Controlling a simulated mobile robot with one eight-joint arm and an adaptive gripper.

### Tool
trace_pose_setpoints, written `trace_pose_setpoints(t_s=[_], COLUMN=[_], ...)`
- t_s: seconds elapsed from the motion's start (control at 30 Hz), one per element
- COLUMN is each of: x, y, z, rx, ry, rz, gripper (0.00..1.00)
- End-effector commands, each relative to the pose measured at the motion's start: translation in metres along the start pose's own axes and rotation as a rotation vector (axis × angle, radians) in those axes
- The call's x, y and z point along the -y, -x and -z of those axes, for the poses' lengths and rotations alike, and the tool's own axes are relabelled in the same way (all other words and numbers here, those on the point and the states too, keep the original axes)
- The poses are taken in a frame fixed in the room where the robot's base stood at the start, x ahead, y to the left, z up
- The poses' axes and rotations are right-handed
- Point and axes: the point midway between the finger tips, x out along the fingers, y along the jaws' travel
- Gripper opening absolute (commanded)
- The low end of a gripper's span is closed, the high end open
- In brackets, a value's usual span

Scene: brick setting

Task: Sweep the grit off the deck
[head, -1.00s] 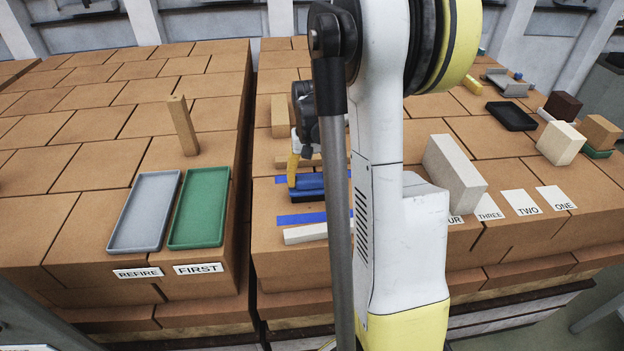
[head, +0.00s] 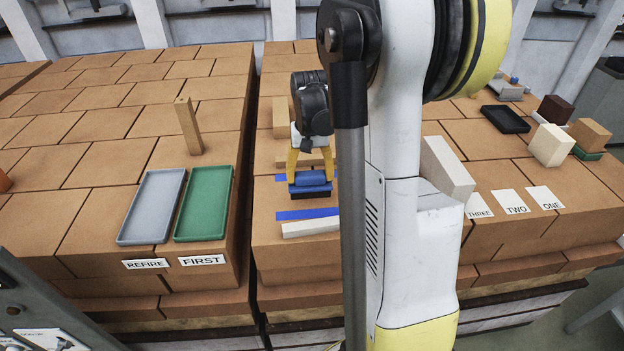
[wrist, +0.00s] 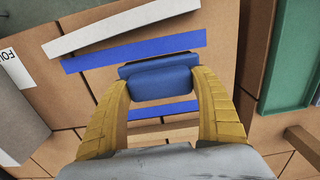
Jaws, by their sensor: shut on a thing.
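My gripper (head: 310,178) is shut on a blue block-like tool (head: 311,185), with one yellow finger on each side of it. The tool has a darker lower part and sits at or just above the brown deck (head: 262,232). In the wrist view the tool (wrist: 160,84) lies between the two fingers. Two blue strips mark the deck; the near strip (head: 307,214) lies in front of the tool, and the other is partly hidden behind it. I cannot make out any grit in these views.
A pale bar (head: 310,227) lies at the deck's near edge. Left of a gap stand a grey tray (head: 152,207), a green tray (head: 204,203) and an upright wooden block (head: 188,126). A large pale block (head: 446,168), numbered cards and a black tray (head: 505,119) are at right.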

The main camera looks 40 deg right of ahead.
Motion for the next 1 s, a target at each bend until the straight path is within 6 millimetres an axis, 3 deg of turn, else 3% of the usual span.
trace_pose_setpoints(t_s=[0.33,1.0], x=[0.006,0.006], y=[0.030,0.031], z=[0.003,0.003], rx=[0.000,0.000], ry=[0.004,0.004], rz=[0.000,0.000], gripper=[0.41,0.41])
